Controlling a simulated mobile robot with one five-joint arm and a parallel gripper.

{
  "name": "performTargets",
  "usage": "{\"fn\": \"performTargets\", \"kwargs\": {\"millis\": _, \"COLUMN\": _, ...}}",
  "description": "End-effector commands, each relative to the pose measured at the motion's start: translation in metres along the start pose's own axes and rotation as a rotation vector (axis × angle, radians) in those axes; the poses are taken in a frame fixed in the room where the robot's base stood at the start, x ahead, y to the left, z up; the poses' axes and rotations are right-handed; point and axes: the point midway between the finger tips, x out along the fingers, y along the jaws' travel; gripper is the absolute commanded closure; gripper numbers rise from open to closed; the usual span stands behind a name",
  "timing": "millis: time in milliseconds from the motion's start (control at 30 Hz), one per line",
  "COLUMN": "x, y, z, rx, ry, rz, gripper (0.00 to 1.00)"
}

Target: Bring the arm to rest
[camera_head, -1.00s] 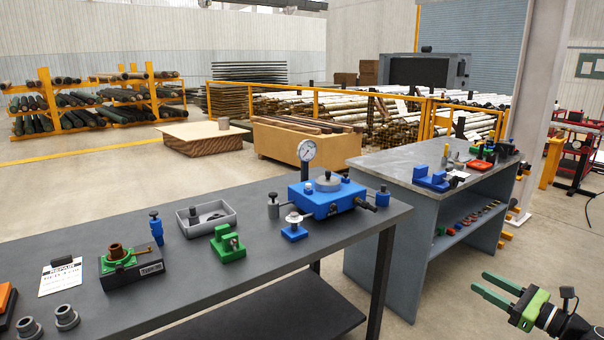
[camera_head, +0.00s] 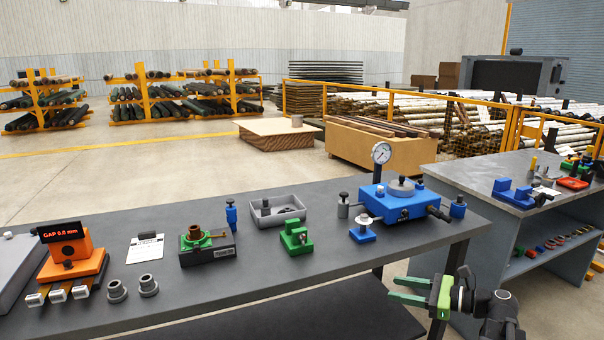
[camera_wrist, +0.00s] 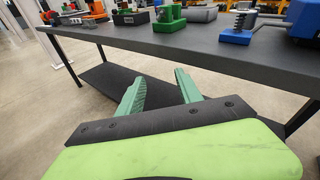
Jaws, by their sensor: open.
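My gripper (camera_head: 408,290) is at the lower right of the head view, in front of the near workbench's right end and below its top. Its two green fingers are apart with nothing between them. In the wrist view the open fingers (camera_wrist: 160,92) point toward the bench's lower shelf (camera_wrist: 115,85). My arm's black links show behind the gripper at the right. The dark grey workbench (camera_head: 330,240) stands across the front of the head view.
The bench holds a blue device with a dial gauge (camera_head: 400,202), a green block (camera_head: 296,237), a grey tray (camera_head: 277,207) and an orange gap gauge (camera_head: 72,252). A second grey workbench (camera_head: 470,180) stands at the right. Open floor lies behind the near bench.

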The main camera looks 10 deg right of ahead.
Motion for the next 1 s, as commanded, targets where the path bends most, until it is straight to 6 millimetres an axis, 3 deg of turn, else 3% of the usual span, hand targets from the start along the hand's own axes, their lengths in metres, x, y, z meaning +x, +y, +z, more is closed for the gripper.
{"fn": "performTargets", "kwargs": {"millis": 33, "x": 0.043, "y": 0.022, "z": -0.002, "rx": -0.041, "ry": 0.044, "rz": 0.084, "gripper": 0.58}}
{"fn": "performTargets", "kwargs": {"millis": 100, "x": 0.093, "y": 0.055, "z": -0.011, "rx": -0.124, "ry": 0.121, "rz": 0.2, "gripper": 0.58}}
{"fn": "performTargets", "kwargs": {"millis": 200, "x": 0.152, "y": 0.107, "z": -0.027, "rx": -0.288, "ry": 0.234, "rz": 0.37, "gripper": 0.58}}
{"fn": "performTargets", "kwargs": {"millis": 300, "x": 0.19, "y": 0.152, "z": -0.046, "rx": -0.476, "ry": 0.333, "rz": 0.53, "gripper": 0.58}}
{"fn": "performTargets", "kwargs": {"millis": 400, "x": 0.21, "y": 0.187, "z": -0.066, "rx": -0.676, "ry": 0.418, "rz": 0.682, "gripper": 0.58}}
{"fn": "performTargets", "kwargs": {"millis": 500, "x": 0.217, "y": 0.212, "z": -0.087, "rx": -0.903, "ry": 0.501, "rz": 0.846, "gripper": 0.58}}
{"fn": "performTargets", "kwargs": {"millis": 567, "x": 0.214, "y": 0.218, "z": -0.1, "rx": -1.037, "ry": 0.546, "rz": 0.943, "gripper": 0.58}}
{"fn": "performTargets", "kwargs": {"millis": 667, "x": 0.195, "y": 0.211, "z": -0.12, "rx": -1.241, "ry": 0.62, "rz": 1.096, "gripper": 0.58}}
{"fn": "performTargets", "kwargs": {"millis": 800, "x": 0.154, "y": 0.185, "z": -0.141, "rx": -1.482, "ry": 0.693, "rz": 1.32, "gripper": 0.58}}
{"fn": "performTargets", "kwargs": {"millis": 933, "x": 0.138, "y": 0.171, "z": -0.147, "rx": -1.676, "ry": 0.622, "rz": 1.499, "gripper": 0.58}}
{"fn": "performTargets", "kwargs": {"millis": 1000, "x": 0.132, "y": 0.166, "z": -0.117, "rx": -1.687, "ry": 0.61, "rz": 1.505, "gripper": 0.58}}
